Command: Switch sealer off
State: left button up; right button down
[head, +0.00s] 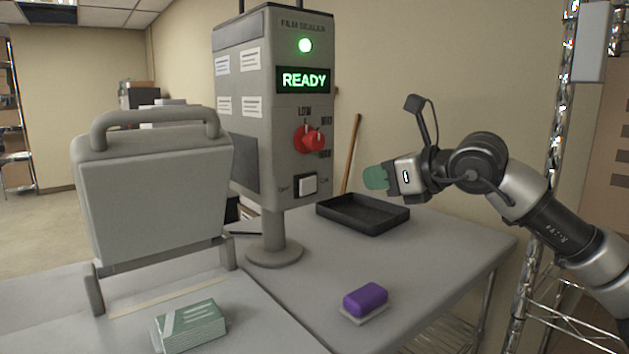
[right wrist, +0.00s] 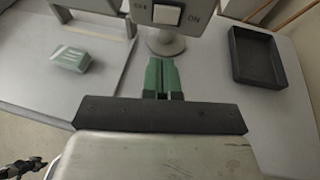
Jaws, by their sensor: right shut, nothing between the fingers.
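The film sealer (head: 265,100) is a grey box on a post with a round foot, standing on the table. Its green lamp (head: 306,45) is lit and its display (head: 304,80) reads READY. A red knob (head: 308,139) sits below the display. A white rocker switch (head: 308,186) is at the bottom of the front; it also shows at the top of the right wrist view (right wrist: 167,14), with ON at its right. My right gripper (head: 376,178) has green fingers, shut and empty, to the right of the switch and apart from it; its fingers also show in the wrist view (right wrist: 161,74).
A black tray (head: 362,216) lies behind the sealer's right side. A purple block (head: 365,299) on a pale pad and a green pack (head: 189,325) lie nearer. A grey hinged press (head: 155,190) stands left. A metal rack (head: 548,170) is at the right.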

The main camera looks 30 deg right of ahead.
aim_at(305, 182)
jog(key=p+x, duration=0.2)
jog(key=x, duration=0.2)
jog(key=p+x, duration=0.3)
jog(key=x, duration=0.1)
jog(key=r+p+x, duration=0.1)
jog(key=p+x, duration=0.1)
jog(key=x, duration=0.3)
jog(key=shift+w+a+p, duration=0.15)
jog(key=shift+w+p, duration=0.1)
jog(key=shift+p, duration=0.05)
jog(key=shift+w+a+f, duration=0.1)
jog(key=shift+w+f, duration=0.1)
jog(key=shift+w, duration=0.2)
jog(key=shift+w+a+f, duration=0.1)
jog(key=shift+w+a, duration=0.05)
